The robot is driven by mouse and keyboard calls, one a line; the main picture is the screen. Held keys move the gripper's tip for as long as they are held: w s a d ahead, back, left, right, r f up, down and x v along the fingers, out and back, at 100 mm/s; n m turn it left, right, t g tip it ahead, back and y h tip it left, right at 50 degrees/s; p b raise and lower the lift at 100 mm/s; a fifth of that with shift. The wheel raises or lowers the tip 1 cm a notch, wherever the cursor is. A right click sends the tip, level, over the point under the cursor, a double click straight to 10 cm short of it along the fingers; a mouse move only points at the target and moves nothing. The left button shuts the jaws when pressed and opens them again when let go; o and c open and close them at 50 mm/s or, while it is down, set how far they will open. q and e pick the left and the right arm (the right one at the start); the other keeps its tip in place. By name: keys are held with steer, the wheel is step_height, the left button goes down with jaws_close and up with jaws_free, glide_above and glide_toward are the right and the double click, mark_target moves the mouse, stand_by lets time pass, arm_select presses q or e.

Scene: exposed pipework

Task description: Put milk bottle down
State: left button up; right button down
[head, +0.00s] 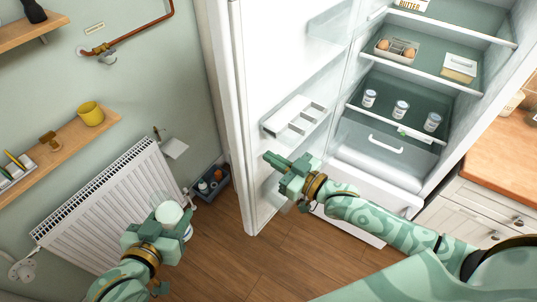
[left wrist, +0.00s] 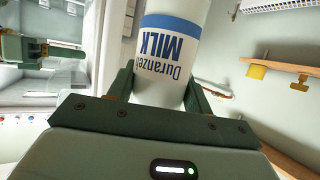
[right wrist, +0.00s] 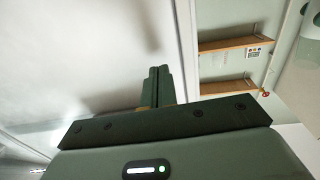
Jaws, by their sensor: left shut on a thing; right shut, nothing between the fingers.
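The milk bottle is white with a blue "MILK" label and fills the top middle of the left wrist view (left wrist: 170,55). In the head view its white top (head: 168,212) shows at lower left, in front of the radiator. My left gripper (head: 165,228) is shut on the bottle, with a finger on either side of it in the left wrist view. My right gripper (head: 280,172) is shut and empty, beside the inner side of the open fridge door (head: 265,75). Its closed fingers (right wrist: 160,85) show in the right wrist view. The bottle's lower part is hidden in the head view.
The open fridge has shelves with eggs (head: 397,48), a butter dish (head: 458,67) and several small jars (head: 400,108). The door holds a white compartment rack (head: 294,117). A radiator (head: 105,205) and a dark crate (head: 210,184) stand left. A wooden counter (head: 500,145) is right.

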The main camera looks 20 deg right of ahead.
mark_target(258, 150)
steer(key=shift+x, duration=0.9)
steer(key=x, duration=0.3)
steer(key=shift+w+a+b, duration=0.25)
steer(key=shift+a+b, duration=0.05)
steer(key=shift+b, duration=0.05)
steer(key=shift+r, duration=0.25)
steer(key=shift+r, duration=0.1)
steer(key=shift+s, duration=0.1)
